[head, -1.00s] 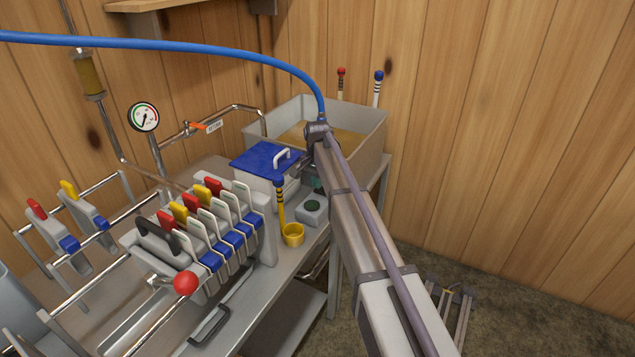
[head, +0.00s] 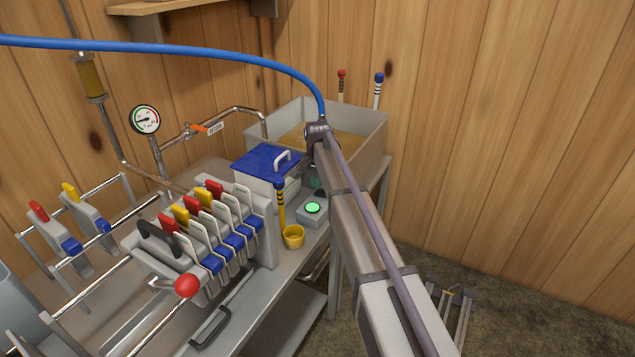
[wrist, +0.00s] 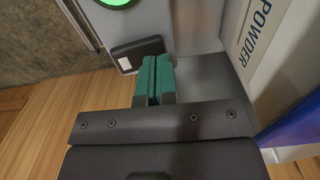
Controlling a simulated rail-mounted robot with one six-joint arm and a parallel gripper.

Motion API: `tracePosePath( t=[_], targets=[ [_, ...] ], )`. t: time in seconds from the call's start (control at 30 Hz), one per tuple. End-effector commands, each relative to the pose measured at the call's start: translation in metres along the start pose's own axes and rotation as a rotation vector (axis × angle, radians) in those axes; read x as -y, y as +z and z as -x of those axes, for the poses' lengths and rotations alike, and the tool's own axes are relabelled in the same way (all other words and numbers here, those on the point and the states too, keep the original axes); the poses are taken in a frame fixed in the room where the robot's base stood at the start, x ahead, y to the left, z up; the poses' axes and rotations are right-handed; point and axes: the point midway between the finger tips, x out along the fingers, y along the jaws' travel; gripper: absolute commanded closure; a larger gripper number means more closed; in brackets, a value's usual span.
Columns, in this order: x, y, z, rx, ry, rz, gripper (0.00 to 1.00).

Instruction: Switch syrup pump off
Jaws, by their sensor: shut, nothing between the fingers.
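The pump switch box (head: 313,213) is a small grey box on the bench, with a round lamp (head: 312,208) lit bright green. In the wrist view the lamp (wrist: 118,3) shows at the top edge. A dark rocker with a white patch (wrist: 138,54) sits on the box's near side. My gripper (wrist: 156,60) has its teal fingers together and empty, with the tips close beside the rocker's right end. I cannot tell whether they touch it.
A white box with a blue lid (head: 266,158) stands close left of my gripper; its side reads POWDER in the wrist view (wrist: 263,25). A gauge (head: 145,120) stands further left.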

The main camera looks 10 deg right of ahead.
Motion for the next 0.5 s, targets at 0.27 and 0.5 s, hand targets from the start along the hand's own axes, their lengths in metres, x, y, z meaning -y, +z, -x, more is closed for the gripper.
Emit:
tracePosePath(
  t=[0.27, 0.5],
  targets=[
    [0.0, 0.0, 0.002, 0.0, 0.0, 0.0, 1.0],
    [0.002, 0.0, 0.015, 0.0, 0.0, 0.0, 1.0]
  ],
)
